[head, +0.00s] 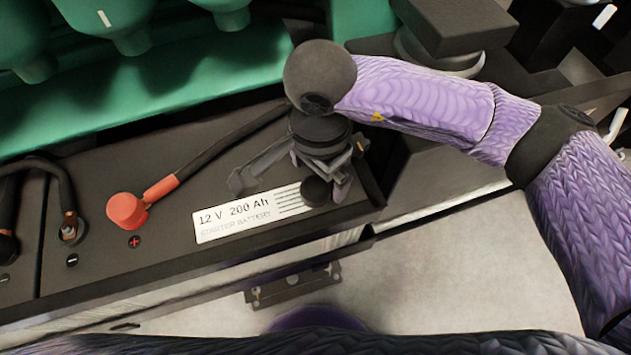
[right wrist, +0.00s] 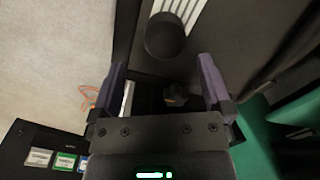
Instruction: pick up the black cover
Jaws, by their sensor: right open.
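The black cover (head: 317,191) is a small round dark cap at the right end of the white label on the battery top. In the right wrist view the black cover (right wrist: 165,36) lies ahead of the fingertips, roughly centred between them. My right gripper (head: 328,172) is over the battery's right end, close to the cover and partly hidden by its own wrist. In the right wrist view the right gripper (right wrist: 163,78) has its two fingers wide apart with nothing held. Whether a finger touches the cover cannot be told. My left gripper is not in view.
The battery (head: 85,255) carries a red terminal cover (head: 127,210) with a dark cable. The green engine (head: 165,75) stands behind it. A small bracket (head: 293,286) sits below the battery's front edge. Bare pale floor (head: 450,270) is at the lower right.

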